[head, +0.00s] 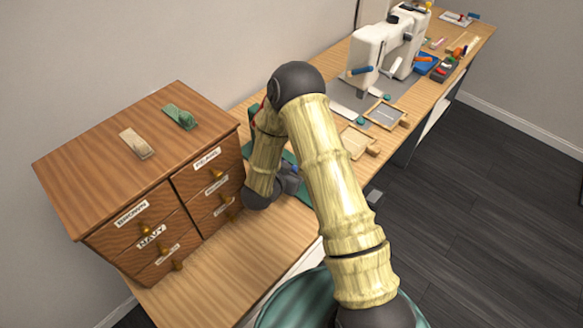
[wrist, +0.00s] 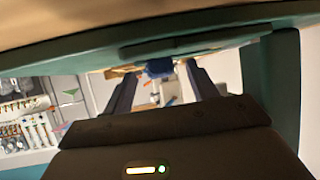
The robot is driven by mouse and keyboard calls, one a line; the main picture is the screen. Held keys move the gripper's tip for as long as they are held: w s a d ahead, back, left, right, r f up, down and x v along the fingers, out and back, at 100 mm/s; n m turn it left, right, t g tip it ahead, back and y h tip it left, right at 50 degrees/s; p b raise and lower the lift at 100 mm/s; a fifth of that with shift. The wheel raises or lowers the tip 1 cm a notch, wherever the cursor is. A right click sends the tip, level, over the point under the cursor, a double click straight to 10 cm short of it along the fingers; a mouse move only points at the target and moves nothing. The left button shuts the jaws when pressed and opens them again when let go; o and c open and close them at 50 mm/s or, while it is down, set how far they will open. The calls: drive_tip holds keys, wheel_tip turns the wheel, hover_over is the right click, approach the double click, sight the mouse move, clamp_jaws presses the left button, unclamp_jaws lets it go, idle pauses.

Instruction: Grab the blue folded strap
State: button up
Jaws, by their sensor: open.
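My gripper (wrist: 160,72) is open, its two dark fingers showing in the wrist view. A small dark-blue thing (wrist: 158,67) shows in the gap between the fingertips; it may be the blue folded strap, but its shape and distance are unclear. I cannot tell whether the fingers touch it. In the head view my gripper (head: 289,182) is low beside the drawer cabinet, mostly hidden behind my arm. No blue folded strap can be made out clearly in the head view.
A wooden drawer cabinet (head: 95,165) stands left, with a green folded piece (head: 180,117) and a beige one (head: 136,143) on top. The bench (head: 215,255) carries a white sewing machine (head: 385,48), wooden frames (head: 386,114) and a blue tray (head: 426,64). Dark floor lies right.

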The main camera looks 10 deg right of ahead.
drive_tip(key=shift+w+d+f, duration=0.3)
drive_tip(key=shift+w+d, duration=0.05)
drive_tip(key=shift+w, duration=0.1)
drive_tip(key=shift+c, duration=0.2)
drive_tip(key=c, duration=1.1)
drive_tip(key=shift+r, duration=0.15)
drive_tip(key=shift+a+r, duration=0.1)
drive_tip(key=shift+r, duration=0.5)
clamp_jaws()
drive_tip(key=shift+r, duration=0.95)
drive_tip(key=w+d+b, duration=0.1)
drive_tip(key=w+d, duration=0.2)
drive_tip(key=d, duration=0.2)
drive_tip(key=w+d, duration=0.4)
drive_tip(key=w+d+b, duration=0.1)
drive_tip(key=w+d, duration=0.2)
drive_tip(key=d, duration=0.2)
drive_tip(key=shift+w+d+b, duration=0.25)
drive_tip(key=shift+d+b, duration=0.05)
drive_tip(key=shift+d, duration=0.05)
